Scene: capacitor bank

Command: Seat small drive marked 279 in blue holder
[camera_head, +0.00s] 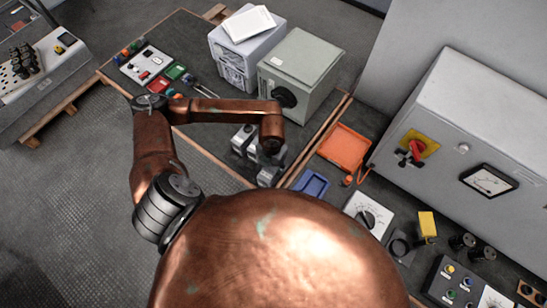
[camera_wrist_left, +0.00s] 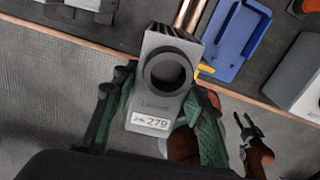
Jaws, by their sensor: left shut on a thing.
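The small grey drive marked 279 (camera_wrist_left: 157,103) has a round dark opening, a ribbed end and a white label. My left gripper (camera_wrist_left: 160,95) is shut on it, with one green finger pad along each side. In the head view my left gripper (camera_head: 264,158) is partly hidden under my copper arm, left of the blue holder. The blue holder (camera_head: 311,184) is an empty-looking shallow tray on the bench; it also shows in the left wrist view (camera_wrist_left: 237,40), beyond the drive and to the right. My right gripper (camera_wrist_left: 244,122) appears open and empty, low in the wrist view.
Another grey unit (camera_head: 243,139) stands beside the left gripper. An orange tray (camera_head: 344,147) lies behind the blue holder, and a white dial meter (camera_head: 368,213) stands to its right. A grey-green box (camera_head: 299,72) stands behind.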

